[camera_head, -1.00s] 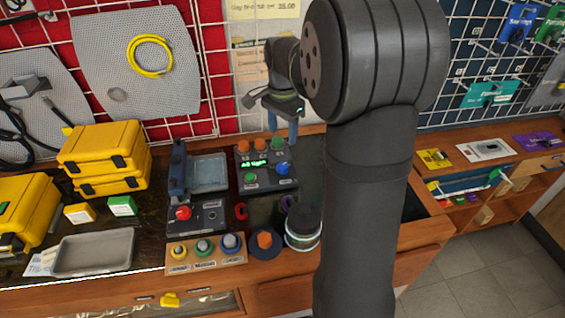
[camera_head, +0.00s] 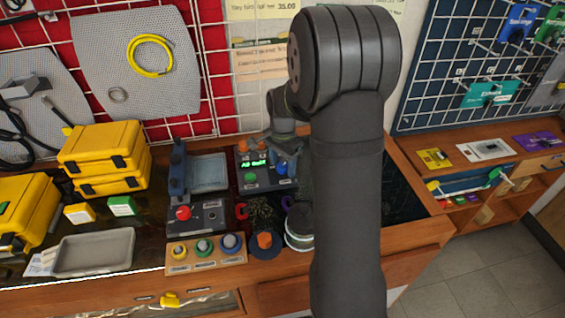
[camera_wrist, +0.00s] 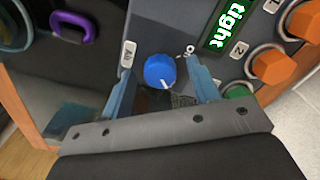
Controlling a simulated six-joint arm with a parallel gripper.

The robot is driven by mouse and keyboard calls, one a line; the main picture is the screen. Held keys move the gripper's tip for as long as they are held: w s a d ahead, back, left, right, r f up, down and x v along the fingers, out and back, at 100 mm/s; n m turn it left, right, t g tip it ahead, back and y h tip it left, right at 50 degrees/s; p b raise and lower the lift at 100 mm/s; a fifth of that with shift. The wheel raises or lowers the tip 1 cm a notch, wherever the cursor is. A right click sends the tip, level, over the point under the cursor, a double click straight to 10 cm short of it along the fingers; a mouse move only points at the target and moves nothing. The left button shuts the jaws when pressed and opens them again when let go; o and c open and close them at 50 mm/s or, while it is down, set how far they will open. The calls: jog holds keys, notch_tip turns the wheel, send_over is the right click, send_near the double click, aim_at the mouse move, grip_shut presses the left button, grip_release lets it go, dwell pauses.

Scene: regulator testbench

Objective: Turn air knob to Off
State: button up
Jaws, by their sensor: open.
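The blue air knob (camera_wrist: 158,69) is on the grey panel (camera_wrist: 148,28) in the wrist view, with a white mark on its lower edge. A small label reading "Air" (camera_wrist: 127,54) is beside it. My gripper (camera_wrist: 163,76) is open, with one blue finger on each side of the knob; I cannot tell whether they touch it. In the head view the knob (camera_head: 282,169) shows just below my gripper, on the panel's right side. The fingertips are hard to make out there.
The panel carries a lit green display (camera_head: 253,163) and orange knobs (camera_wrist: 272,66) close to my right finger. A purple ring (camera_wrist: 74,26) is left of the panel. A red-knobbed unit (camera_head: 184,213) and yellow cases (camera_head: 104,160) stand further left.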

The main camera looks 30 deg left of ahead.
jog(key=c, duration=1)
jog(key=shift+n, duration=0.4)
jog(key=n, duration=0.8)
jog(key=shift+n, duration=0.3)
jog(key=n, duration=0.4)
jog(key=shift+n, duration=2.2)
jog(key=shift+r, duration=0.1)
